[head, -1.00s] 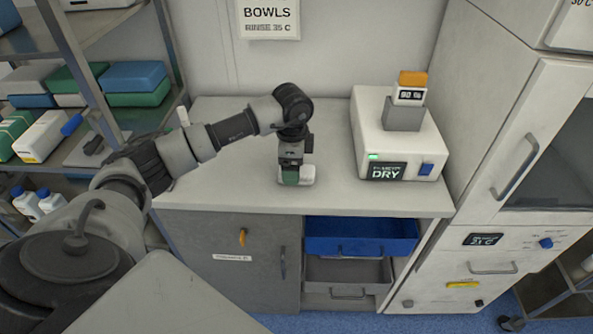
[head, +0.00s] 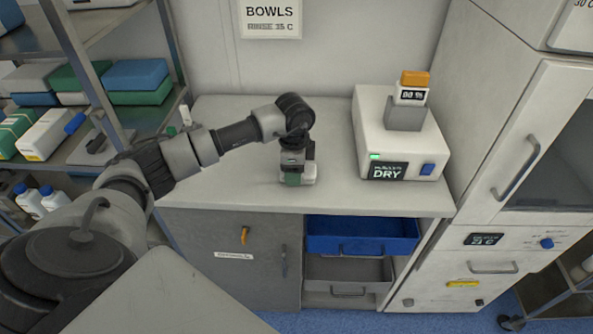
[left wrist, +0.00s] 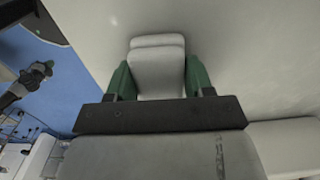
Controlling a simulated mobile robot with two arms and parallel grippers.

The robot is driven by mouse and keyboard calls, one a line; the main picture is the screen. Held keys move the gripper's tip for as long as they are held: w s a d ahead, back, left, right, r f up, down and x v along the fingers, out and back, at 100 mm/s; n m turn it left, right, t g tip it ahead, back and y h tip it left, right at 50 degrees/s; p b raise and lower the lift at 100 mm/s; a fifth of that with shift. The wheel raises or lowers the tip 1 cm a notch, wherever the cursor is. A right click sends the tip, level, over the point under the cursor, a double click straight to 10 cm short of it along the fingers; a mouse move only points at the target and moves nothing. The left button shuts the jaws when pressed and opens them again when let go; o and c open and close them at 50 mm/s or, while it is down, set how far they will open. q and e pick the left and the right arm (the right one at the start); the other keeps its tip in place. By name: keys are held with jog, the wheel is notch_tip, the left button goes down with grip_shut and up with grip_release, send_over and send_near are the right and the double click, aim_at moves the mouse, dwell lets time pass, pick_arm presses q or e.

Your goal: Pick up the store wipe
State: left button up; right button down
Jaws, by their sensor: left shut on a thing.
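The wipe (left wrist: 158,68) is a small pale folded pad. In the left wrist view it sits between the two green fingers of my left gripper (left wrist: 157,82), which touch it on both sides. In the head view the wipe (head: 309,175) shows as a whitish block partly behind the left gripper (head: 293,180), at the front part of the worktop. The gripper points down and is shut on the wipe. The wipe is at or very near the worktop surface; I cannot tell whether it is clear of it. My right gripper is not in view.
A white dryer unit (head: 374,135) stands on the worktop (head: 235,180) to the right. An open blue drawer (head: 360,237) juts out below the front edge. A shelf rack with boxes (head: 135,82) stands at the left. The worktop around the gripper is clear.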

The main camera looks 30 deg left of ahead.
pick_arm(q)
jog(key=shift+r, duration=0.1)
notch_tip(320, 180, up, 4)
jog(key=shift+b, duration=0.6)
jog(key=d+r+b, duration=0.1)
jog(key=d+r, duration=0.5)
jog(key=d, duration=0.5)
jog(key=shift+d+r+b, duration=0.35)
jog(key=shift+r, duration=0.05)
jog(key=shift+s, duration=0.1)
